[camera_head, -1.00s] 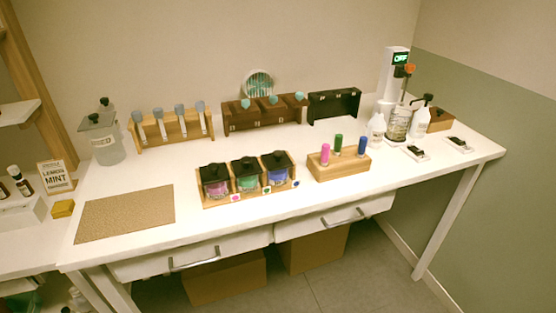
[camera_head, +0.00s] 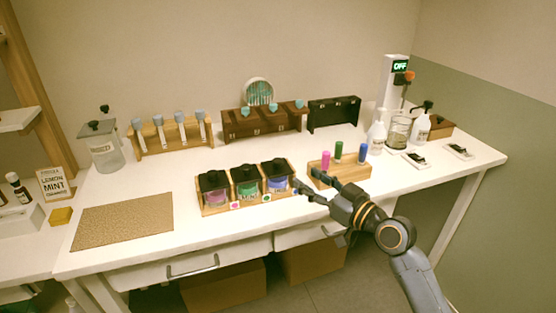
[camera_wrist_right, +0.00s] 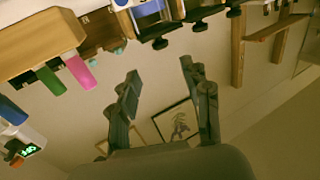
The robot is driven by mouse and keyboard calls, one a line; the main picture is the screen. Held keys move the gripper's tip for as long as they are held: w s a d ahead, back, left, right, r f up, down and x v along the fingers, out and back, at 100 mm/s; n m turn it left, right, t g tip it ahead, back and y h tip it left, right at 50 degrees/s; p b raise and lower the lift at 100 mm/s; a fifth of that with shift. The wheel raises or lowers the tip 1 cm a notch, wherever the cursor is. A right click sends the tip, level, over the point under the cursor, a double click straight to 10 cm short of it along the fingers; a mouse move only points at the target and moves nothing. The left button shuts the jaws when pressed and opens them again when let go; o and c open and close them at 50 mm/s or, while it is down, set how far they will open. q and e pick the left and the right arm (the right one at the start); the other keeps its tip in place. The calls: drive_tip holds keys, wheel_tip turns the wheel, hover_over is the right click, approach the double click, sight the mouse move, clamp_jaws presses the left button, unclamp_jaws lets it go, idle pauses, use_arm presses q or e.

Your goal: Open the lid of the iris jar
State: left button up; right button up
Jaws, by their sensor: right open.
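Three lidded jars stand in a wooden holder (camera_head: 215,211) on the table: a pink one (camera_head: 215,197), a green one (camera_head: 247,188) and a blue-violet one (camera_head: 277,184). All three black lids are on. I cannot read which is the iris jar; the blue-violet colour fits it, and its black lid (camera_head: 277,167) is in place. My right gripper (camera_head: 306,180) is open and empty, just right of the blue-violet jar and apart from its lid. In the right wrist view its spread fingers (camera_wrist_right: 160,78) hold nothing, and jar parts show at the top edge. My left gripper is not in view.
A wooden block (camera_head: 345,174) with pink, green and blue vials stands close behind the right gripper. Dropper racks (camera_head: 262,122) line the back. A woven mat (camera_head: 122,222) lies at left. The table front before the jars is clear.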

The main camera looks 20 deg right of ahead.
sight(281, 163)
drive_tip(key=p+x, duration=0.1)
drive_tip(key=x, duration=1)
drive_tip(key=shift+w+a+p, duration=0.25)
drive_tip(key=shift+w+p, duration=0.1)
drive_tip(key=shift+c, duration=0.2)
drive_tip(key=shift+f, duration=0.1)
clamp_jaws()
